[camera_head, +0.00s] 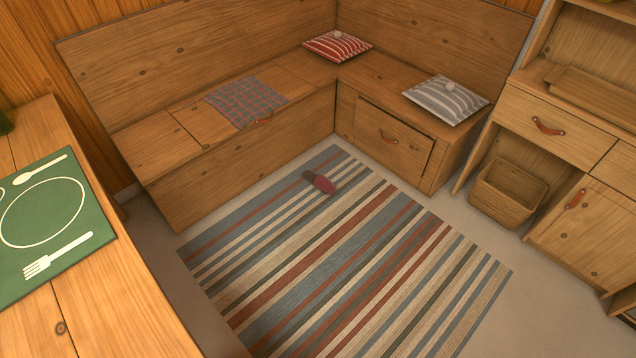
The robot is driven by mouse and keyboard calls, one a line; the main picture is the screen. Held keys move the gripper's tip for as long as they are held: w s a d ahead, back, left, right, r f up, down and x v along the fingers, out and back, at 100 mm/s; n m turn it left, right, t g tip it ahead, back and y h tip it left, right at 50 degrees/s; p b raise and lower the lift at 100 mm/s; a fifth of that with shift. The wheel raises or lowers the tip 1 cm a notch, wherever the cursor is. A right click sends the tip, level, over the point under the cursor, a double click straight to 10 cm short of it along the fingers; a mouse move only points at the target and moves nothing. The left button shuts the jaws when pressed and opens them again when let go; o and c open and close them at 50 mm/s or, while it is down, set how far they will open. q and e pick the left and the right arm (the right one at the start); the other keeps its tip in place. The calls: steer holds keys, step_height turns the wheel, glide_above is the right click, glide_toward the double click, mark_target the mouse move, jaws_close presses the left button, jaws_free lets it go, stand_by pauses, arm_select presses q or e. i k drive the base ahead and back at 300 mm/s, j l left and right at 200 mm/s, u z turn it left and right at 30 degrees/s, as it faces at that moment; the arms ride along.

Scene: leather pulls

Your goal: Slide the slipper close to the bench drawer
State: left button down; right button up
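A dark red slipper (320,182) with a greyish end lies on the striped rug, near the rug's back left edge. The bench drawer (393,138) is in the front of the right part of the corner bench, with a brown leather pull on its face. The drawer front looks closed or nearly so. The slipper lies to the left of the drawer and apart from it, with rug and a strip of floor between them. Neither of my grippers shows in the head view.
The striped rug (330,260) covers the middle floor and is otherwise clear. A table with a green placemat (45,225) stands at the left. Cushions (446,100) and a checked cloth (245,101) lie on the bench.

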mark_target(321, 182)
steer(key=i+l+z, duration=0.2)
steer(key=i, duration=0.4)
steer(key=i+l+z, duration=0.2)
steer(key=i, duration=0.4)
steer(key=j, duration=0.1)
